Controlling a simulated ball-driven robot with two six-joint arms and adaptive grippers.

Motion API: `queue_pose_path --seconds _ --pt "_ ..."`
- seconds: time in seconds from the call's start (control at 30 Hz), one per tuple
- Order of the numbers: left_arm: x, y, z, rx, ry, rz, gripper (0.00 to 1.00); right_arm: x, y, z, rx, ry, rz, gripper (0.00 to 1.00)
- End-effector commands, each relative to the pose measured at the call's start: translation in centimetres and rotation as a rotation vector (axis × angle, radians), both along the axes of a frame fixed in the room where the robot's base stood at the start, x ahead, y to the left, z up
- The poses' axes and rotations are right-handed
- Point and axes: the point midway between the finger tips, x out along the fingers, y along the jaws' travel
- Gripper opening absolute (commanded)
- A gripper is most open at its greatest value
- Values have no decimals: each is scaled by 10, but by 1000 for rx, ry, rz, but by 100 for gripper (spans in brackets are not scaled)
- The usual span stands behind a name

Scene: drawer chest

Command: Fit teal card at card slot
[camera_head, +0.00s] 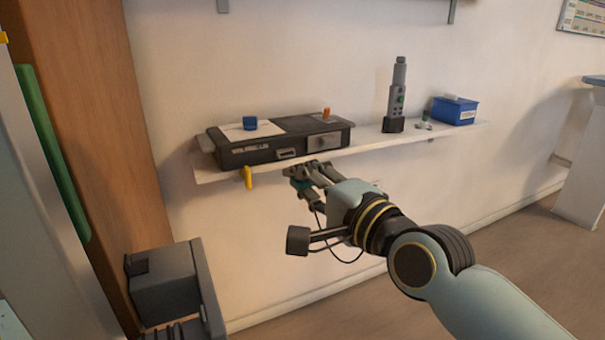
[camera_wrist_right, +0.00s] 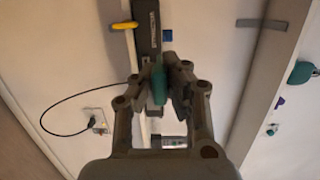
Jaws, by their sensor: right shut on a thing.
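The teal card (camera_head: 300,184) is held by my right gripper (camera_head: 312,176), just below and in front of the shelf edge. In the right wrist view the teal card (camera_wrist_right: 160,80) shows upright between the two fingertips (camera_wrist_right: 164,90), which are closed on it. A black device (camera_head: 240,155) lies on the shelf. A small light-rimmed slot (camera_head: 288,153) on its front face looks like the card slot. The card is apart from it, lower and slightly right. The fingers partly hide the card. My left gripper is not in view.
The white shelf (camera_head: 430,133) also bears a grey upright tool (camera_head: 397,98) and a blue box (camera_head: 455,110). A grey box (camera_head: 165,285) stands at lower left. The space before the shelf's right half is free.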

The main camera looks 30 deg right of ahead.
Motion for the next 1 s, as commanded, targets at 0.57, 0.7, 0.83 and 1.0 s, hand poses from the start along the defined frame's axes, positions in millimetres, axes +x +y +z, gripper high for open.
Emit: queue_pose_path --seconds 0.57,0.7,0.83,1.0 --pt "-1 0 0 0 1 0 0 -7 3 3 0 0 0 0" --pt "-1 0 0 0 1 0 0 -7 3 3 0 0 0 0" --pt "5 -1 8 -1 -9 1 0 -8 2 12 -2 -2 3 0" --pt "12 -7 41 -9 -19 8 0 -17 -6 64 -10 -11 55 0"
